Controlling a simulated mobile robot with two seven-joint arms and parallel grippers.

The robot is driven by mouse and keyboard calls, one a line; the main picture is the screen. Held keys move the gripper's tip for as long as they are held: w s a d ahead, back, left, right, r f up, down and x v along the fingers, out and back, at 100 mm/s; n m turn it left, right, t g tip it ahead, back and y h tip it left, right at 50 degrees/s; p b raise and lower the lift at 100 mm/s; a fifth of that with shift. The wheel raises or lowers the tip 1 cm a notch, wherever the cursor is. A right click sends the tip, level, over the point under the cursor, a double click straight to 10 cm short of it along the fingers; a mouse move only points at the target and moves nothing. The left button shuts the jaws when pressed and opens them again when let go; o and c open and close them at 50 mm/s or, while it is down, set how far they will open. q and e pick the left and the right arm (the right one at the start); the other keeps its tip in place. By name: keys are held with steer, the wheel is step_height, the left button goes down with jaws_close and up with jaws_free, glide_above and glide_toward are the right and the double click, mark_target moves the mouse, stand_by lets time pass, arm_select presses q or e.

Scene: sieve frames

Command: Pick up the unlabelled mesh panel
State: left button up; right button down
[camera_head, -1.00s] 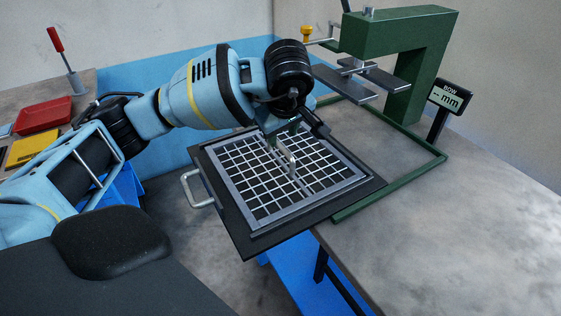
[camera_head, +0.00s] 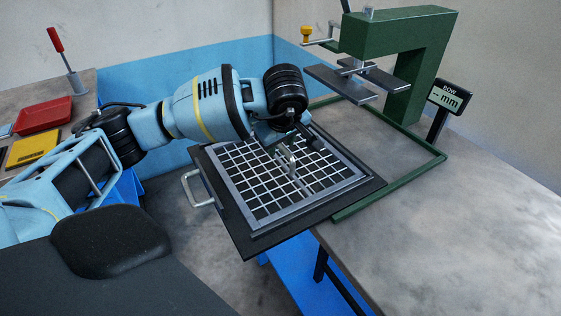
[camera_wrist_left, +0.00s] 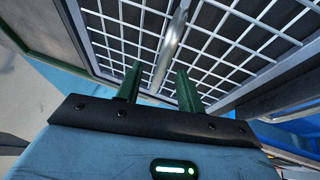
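The mesh panel (camera_head: 268,190), a light metal grid in a grey frame with no label that I can see, lies on a black tray (camera_head: 246,240) at the table edge. A metal handle (camera_head: 290,168) stands up from its middle. My left gripper (camera_head: 282,147) is low over the panel at this handle. In the left wrist view, its two green fingers (camera_wrist_left: 158,84) are apart, with the handle (camera_wrist_left: 174,42) showing between them and the mesh (camera_wrist_left: 225,45) beyond. I cannot tell whether the fingers touch the handle. My right gripper is out of view.
A green press (camera_head: 410,45) with grey plates (camera_head: 355,80) stands behind on the grey table (camera_head: 470,220). A green frame (camera_head: 400,185) lies right of the tray. A display (camera_head: 450,97) reads "BOW -- mm". A red tray (camera_head: 43,117) sits far left. The table's right side is clear.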

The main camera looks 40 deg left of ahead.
arm_select(q)
steer(key=shift+f, duration=0.15)
steer(key=shift+c, duration=0.5)
jaws_close()
stand_by(1.0)
